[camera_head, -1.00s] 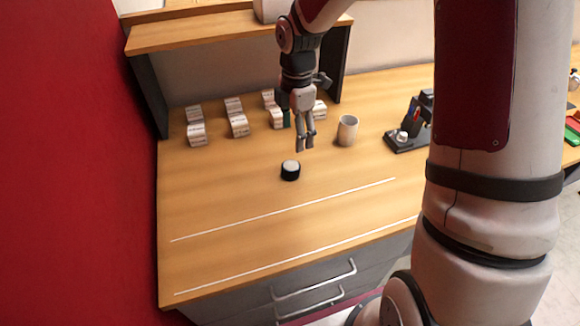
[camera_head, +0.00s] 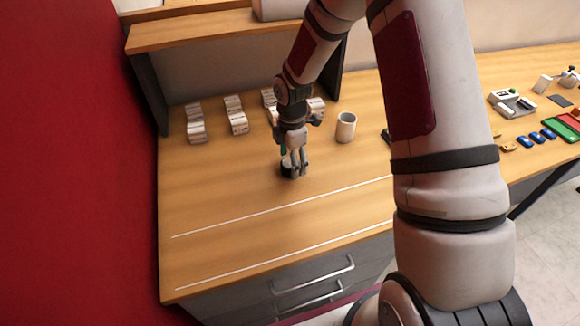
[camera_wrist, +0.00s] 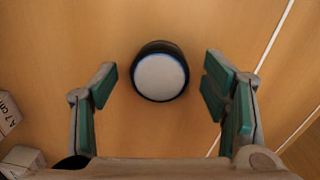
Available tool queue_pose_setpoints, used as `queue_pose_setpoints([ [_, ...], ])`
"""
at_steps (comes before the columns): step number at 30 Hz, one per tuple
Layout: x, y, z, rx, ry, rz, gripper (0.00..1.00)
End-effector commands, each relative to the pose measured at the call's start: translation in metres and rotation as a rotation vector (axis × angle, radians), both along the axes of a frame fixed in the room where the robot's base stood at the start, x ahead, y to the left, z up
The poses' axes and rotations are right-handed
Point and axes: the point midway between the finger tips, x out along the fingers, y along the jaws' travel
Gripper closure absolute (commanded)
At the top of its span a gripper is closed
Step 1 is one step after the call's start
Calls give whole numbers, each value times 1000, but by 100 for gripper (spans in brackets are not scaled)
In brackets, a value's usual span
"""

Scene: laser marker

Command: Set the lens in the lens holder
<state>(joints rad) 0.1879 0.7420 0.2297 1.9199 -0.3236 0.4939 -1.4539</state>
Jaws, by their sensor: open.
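The lens is a short black cylinder with a pale round top; in the wrist view the lens (camera_wrist: 160,77) stands on the wooden table, midway across the gap between the fingers and a little beyond their tips. My gripper (camera_wrist: 157,88) is open, with green finger pads on either side of the lens and clear of it. In the head view my gripper (camera_head: 294,172) is low over the table, and its fingers partly cover the lens (camera_head: 287,170). I cannot make out a lens holder for certain.
Several white labelled boxes (camera_head: 238,122) stand behind, under a wooden shelf (camera_head: 200,33). Small devices and a green tray (camera_head: 560,130) lie at the far right. The table's front left, with white lines, is clear.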

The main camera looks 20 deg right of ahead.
Motion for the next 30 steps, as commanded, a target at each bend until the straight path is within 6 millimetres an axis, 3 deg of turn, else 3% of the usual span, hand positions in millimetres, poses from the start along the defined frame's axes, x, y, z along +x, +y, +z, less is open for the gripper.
queue_pose_setpoints([
  [7, 0, 0, -2, 0, 0, 0, 32],
  [14, 0, 0, -2, 0, 0, 0, 84],
  [17, 0, 0, -1, 0, 0, 0, 93],
  [30, 1, 0, 11, 0, -1, 0, 93],
])
